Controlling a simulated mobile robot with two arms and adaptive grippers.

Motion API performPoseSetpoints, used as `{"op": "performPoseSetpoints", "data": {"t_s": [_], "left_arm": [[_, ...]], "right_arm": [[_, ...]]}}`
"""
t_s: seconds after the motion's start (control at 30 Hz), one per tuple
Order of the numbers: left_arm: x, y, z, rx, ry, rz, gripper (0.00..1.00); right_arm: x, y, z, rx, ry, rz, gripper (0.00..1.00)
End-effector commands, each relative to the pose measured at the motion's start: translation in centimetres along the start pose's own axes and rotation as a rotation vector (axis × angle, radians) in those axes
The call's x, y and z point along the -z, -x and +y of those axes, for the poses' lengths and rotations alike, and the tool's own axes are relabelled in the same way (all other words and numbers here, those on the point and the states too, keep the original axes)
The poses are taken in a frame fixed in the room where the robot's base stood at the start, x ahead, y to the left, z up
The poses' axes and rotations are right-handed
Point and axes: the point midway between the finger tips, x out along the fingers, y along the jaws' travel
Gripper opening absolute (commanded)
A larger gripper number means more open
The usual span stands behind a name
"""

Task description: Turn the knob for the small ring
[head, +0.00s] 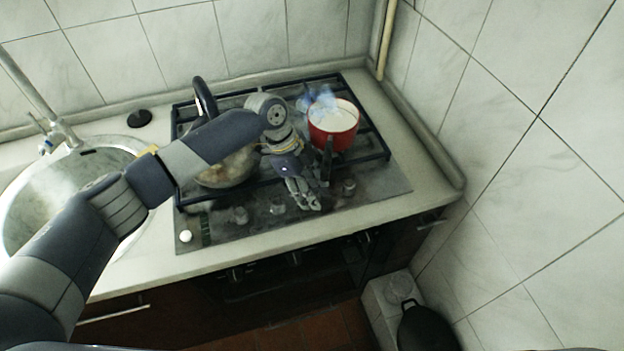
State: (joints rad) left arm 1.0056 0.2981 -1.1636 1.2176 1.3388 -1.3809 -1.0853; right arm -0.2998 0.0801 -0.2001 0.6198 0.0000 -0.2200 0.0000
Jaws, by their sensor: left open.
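The gas hob (395,181) is set in the countertop, with a row of knobs along its front. One knob (240,215) stands at the left, another (277,206) to its right, and another (348,187) at the right end. My left gripper (306,203) is open and points down at the knob row, between the second and the right-end knob. Its fingers cover that part of the panel, so I cannot tell whether they touch a knob there. I cannot tell which knob belongs to the small ring. My right gripper is not in view.
A red pot (345,136) with pale contents stands at the back right, bluish vapour above it. A sink (22,222) lies further left. A tiled wall (520,190) bounds the right.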

Motion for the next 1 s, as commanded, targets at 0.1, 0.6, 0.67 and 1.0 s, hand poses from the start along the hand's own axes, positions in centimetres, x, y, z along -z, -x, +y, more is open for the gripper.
{"op": "performPoseSetpoints", "data": {"t_s": [0.1,0.6,0.67,1.0], "left_arm": [[0.1,0.5,0.2,0.039,0.097,-0.002,0.47],[0.3,0.4,0.4,0.193,0.467,-0.002,0.47],[0.3,0.4,0.4,0.21,0.506,-0.002,0.47],[0.3,0.4,0.5,0.296,0.711,0.0,0.47]], "right_arm": [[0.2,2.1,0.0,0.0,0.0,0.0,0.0],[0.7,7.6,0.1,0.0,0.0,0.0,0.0],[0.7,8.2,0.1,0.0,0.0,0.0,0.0],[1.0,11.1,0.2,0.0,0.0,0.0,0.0]]}}
